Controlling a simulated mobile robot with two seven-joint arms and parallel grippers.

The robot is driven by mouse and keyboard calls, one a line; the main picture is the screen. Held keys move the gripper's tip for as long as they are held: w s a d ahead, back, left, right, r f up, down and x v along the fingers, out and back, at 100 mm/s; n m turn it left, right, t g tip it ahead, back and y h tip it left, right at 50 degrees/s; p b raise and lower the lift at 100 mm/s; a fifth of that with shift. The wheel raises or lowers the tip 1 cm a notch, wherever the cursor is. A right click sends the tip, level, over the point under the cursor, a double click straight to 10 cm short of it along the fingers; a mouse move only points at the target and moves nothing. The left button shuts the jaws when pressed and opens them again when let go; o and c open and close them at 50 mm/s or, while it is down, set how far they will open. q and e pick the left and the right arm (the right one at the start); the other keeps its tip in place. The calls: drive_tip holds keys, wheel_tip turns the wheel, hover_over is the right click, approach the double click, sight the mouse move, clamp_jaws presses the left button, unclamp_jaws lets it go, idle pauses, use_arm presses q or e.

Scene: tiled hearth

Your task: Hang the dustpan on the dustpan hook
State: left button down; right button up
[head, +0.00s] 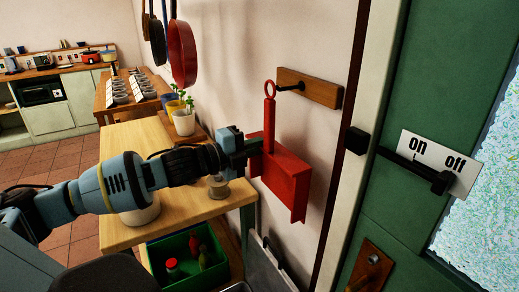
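The red dustpan (282,172) hangs upright in front of the wall, its handle pointing up and ending in a ring (270,88). My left gripper (254,146) comes in from the left and is shut on the dustpan near the base of the handle, partly hiding the contact. The dustpan hook (290,87) is a dark peg on a wooden wall board (318,90), just right of the ring. The peg's tip meets the ring's right side in the picture; I cannot tell whether the ring is around it or in front. My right gripper is not in view.
A wooden table (125,228) below my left arm holds a potted plant (184,122) and a spool-like item (218,187). A green crate (160,248) stands beneath. Pans (182,55) hang at upper left. A green door with a black latch (415,168) is at right.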

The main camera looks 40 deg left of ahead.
use_arm(q)
drive_tip(key=shift+w+d, duration=0.15)
drive_tip(key=shift+w, duration=0.3)
drive_tip(key=shift+w+d+r, duration=0.1)
drive_tip(key=shift+w, duration=0.1)
drive_tip(key=shift+w+d, duration=0.2)
drive_tip(key=shift+w, duration=0.3)
drive_tip(key=shift+w+d+f, duration=0.25)
drive_tip(key=shift+w+d, duration=0.05)
drive_tip(key=shift+w, duration=0.3)
drive_tip(key=shift+w+d+f, duration=0.25)
drive_tip(key=shift+w, duration=0.35)
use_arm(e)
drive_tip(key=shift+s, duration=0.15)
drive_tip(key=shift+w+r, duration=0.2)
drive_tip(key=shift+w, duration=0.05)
use_arm(q)
drive_tip(key=c, duration=1.5)
unclamp_jaws()
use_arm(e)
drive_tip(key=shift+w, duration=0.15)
